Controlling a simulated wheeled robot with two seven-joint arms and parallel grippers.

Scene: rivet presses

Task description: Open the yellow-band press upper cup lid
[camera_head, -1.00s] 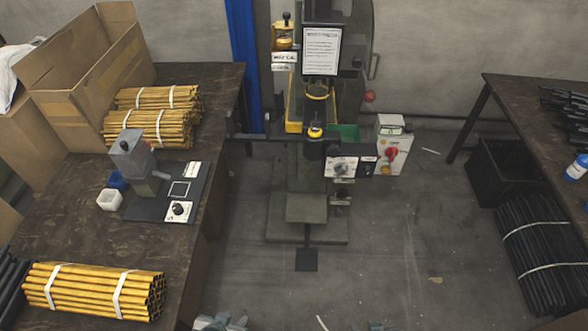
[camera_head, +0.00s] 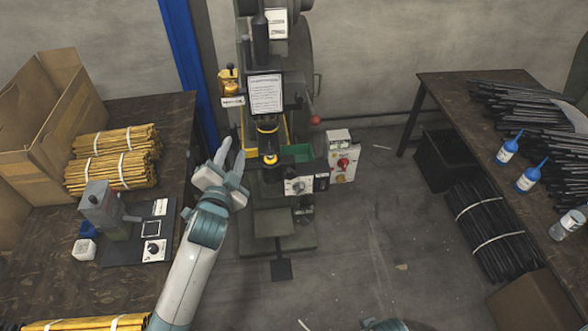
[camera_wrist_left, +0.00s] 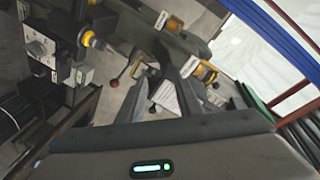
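The yellow-band press (camera_head: 270,140) stands upright in the middle, with yellow bands around its ram. Its upper cup (camera_head: 228,84) is a small amber cup at the press's upper left, above a white label (camera_head: 233,101). A dark knob tops the cup, and its lid looks closed. My left gripper (camera_head: 231,160) is below the cup and apart from it, fingers pointing up, open and empty. In the left wrist view, an amber cup-like part (camera_wrist_left: 203,72) shows beyond the spread fingers. Only a bit of my right gripper (camera_head: 385,325) shows at the bottom edge; its fingers are not clear.
A left table (camera_head: 150,205) carries yellow rod bundles (camera_head: 115,170), a cardboard box (camera_head: 45,120) and a small grey device (camera_head: 100,205). A green bin (camera_head: 298,152) and control box (camera_head: 342,160) sit on the press's right. A right table (camera_head: 450,100) holds black rods and bottles.

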